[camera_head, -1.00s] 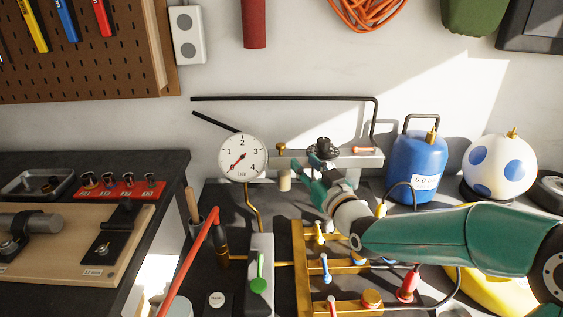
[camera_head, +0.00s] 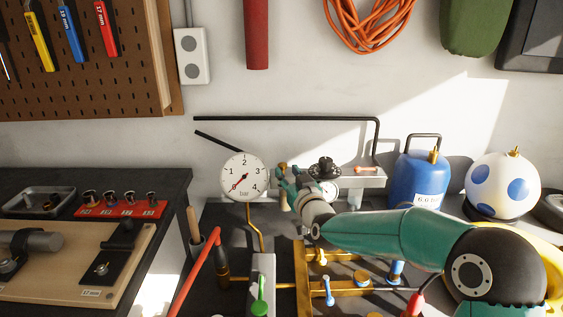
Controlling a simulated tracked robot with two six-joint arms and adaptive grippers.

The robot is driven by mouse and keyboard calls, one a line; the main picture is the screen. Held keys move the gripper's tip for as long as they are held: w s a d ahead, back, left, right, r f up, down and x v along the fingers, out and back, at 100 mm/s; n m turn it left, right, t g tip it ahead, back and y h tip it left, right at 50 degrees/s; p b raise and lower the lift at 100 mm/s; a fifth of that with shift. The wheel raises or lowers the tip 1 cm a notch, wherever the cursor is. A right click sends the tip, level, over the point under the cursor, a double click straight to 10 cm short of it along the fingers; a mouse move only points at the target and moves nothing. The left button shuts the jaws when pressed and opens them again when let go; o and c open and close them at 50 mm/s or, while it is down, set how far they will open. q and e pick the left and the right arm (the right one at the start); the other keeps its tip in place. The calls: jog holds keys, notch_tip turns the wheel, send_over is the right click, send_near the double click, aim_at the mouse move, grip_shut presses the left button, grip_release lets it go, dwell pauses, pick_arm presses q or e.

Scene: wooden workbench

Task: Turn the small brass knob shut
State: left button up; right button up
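The small brass knob (camera_head: 283,166) sits at the left end of the grey metal block, just right of the gauge, and is partly covered by my gripper. My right gripper (camera_head: 287,177) is at that end of the block, its teal fingers right at the knob. I cannot tell whether they touch it or how far they are closed. The round white pressure gauge (camera_head: 245,177) is marked in bar, with a red needle pointing to the lower left. My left gripper is not in view.
The grey block (camera_head: 371,180) carries a black knob (camera_head: 324,167) and a small copper-coloured handle (camera_head: 366,169). A blue gas canister (camera_head: 418,181) and a white ball-shaped tank with blue spots (camera_head: 502,186) stand right. Brass pipes with coloured levers lie below my forearm.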

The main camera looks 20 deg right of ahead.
aim_at(283, 163)
jog(key=shift+w+a+p, duration=0.1)
jog(key=shift+w+p, duration=0.4)
jog(key=shift+w, duration=2)
jog(key=shift+c, duration=0.2)
grip_shut()
jog(key=n+y+b, duration=0.1)
jog(key=y+b, duration=0.1)
jog(key=b, duration=0.1)
jog(key=shift+f, duration=0.1)
jog(key=shift+n+y+b, duration=0.3)
jog(key=shift+b, duration=0.05)
jog(key=shift+r+n+y+p, duration=0.3)
jog(key=shift+r+y+p, duration=0.1)
jog(key=shift+r, duration=0.05)
jog(key=y+p, duration=0.1)
jog(key=p, duration=0.1)
jog(key=n+g+y+p, duration=0.1)
jog(key=p, duration=0.2)
jog(key=shift+r+n, duration=0.3)
jog(key=shift+f+y+p, duration=0.25)
jog(key=shift+y+p, duration=0.25)
jog(key=shift+p, duration=0.3)
jog(key=shift+f+n+g, duration=0.2)
jog(key=shift+n+g, duration=0.1)
